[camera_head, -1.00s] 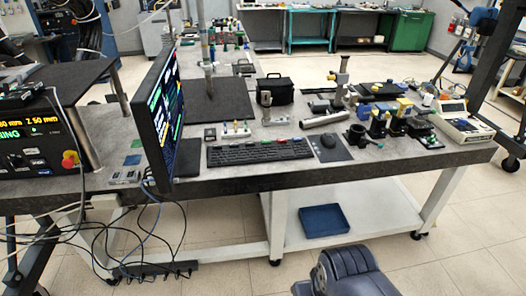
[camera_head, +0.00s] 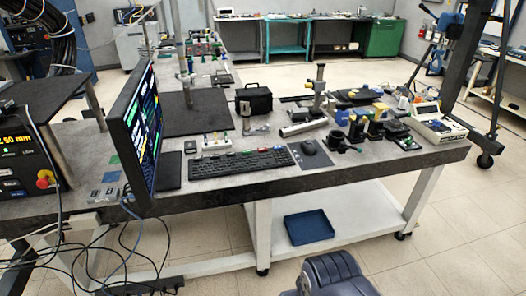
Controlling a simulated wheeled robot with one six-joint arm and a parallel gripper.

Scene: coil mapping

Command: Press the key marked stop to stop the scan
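The key marked stop cannot be made out; the labels are too small to read. A dark grey rounded part of my own arm shows at the bottom centre. My gripper is not in view.
The bench (camera_head: 330,181) carries a mouse (camera_head: 309,147), a black case (camera_head: 254,99), optical parts and a white instrument (camera_head: 438,122). Loose cables hang below the monitor. A blue tray (camera_head: 309,227) lies on the lower shelf. The floor in front right is clear.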

